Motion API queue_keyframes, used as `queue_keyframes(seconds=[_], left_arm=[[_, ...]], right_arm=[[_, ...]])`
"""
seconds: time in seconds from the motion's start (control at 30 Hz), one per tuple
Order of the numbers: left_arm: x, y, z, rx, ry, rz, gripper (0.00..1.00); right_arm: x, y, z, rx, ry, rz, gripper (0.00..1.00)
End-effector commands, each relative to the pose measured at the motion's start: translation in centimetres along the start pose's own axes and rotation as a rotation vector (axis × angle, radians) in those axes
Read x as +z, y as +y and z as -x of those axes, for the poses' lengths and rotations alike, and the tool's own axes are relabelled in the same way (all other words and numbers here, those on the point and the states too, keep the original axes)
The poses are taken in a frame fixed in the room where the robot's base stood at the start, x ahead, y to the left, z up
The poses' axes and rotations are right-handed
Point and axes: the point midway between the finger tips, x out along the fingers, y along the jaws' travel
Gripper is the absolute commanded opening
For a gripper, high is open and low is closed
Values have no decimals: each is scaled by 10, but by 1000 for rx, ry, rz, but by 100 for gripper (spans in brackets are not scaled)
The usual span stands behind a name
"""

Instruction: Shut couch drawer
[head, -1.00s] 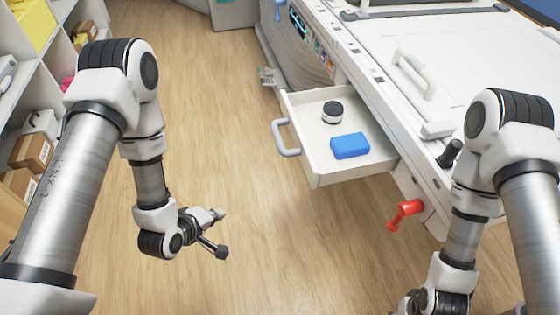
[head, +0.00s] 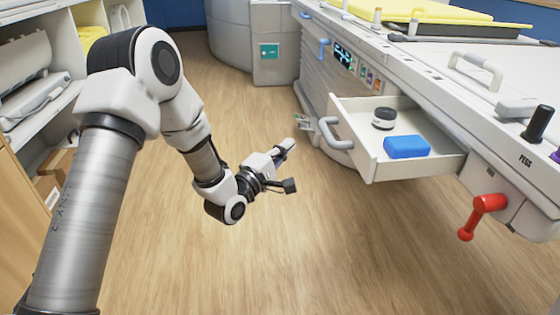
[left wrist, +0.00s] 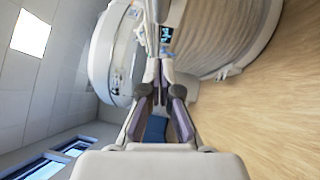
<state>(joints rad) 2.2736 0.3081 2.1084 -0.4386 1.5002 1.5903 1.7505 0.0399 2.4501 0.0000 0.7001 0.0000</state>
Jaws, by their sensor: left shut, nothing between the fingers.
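The white couch drawer (head: 366,167) stands pulled out from the side of the couch, right of centre in the head view. Its grey loop handle (head: 333,133) faces left. A dark round jar with a white band (head: 384,118) and a blue block (head: 407,147) lie inside it. My left gripper (head: 284,168) is to the left of the handle, apart from it, shut and empty. Its fingers also show in the left wrist view (left wrist: 160,92). I do not make out the drawer in the wrist view. My right gripper is out of view.
A red lever (head: 484,212) sticks out from the couch (head: 490,110), right of the drawer. Shelves (head: 38,95) with boxes line the left side. The wooden floor (head: 270,260) is clear before the drawer.

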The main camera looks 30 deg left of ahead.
Motion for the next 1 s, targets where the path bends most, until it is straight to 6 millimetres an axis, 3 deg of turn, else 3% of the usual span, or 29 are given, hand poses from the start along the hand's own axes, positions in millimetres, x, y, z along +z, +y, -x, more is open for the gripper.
queue_keyframes(seconds=[0.2, 0.4, 1.0], left_arm=[[3, -3, -46, 2, -3, -3, 0], [24, -3, -66, -1, -1, -2, 0], [31, -1, -72, -2, 0, 0, 0]], right_arm=[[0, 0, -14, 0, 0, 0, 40], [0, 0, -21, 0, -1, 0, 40], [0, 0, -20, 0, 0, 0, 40]])
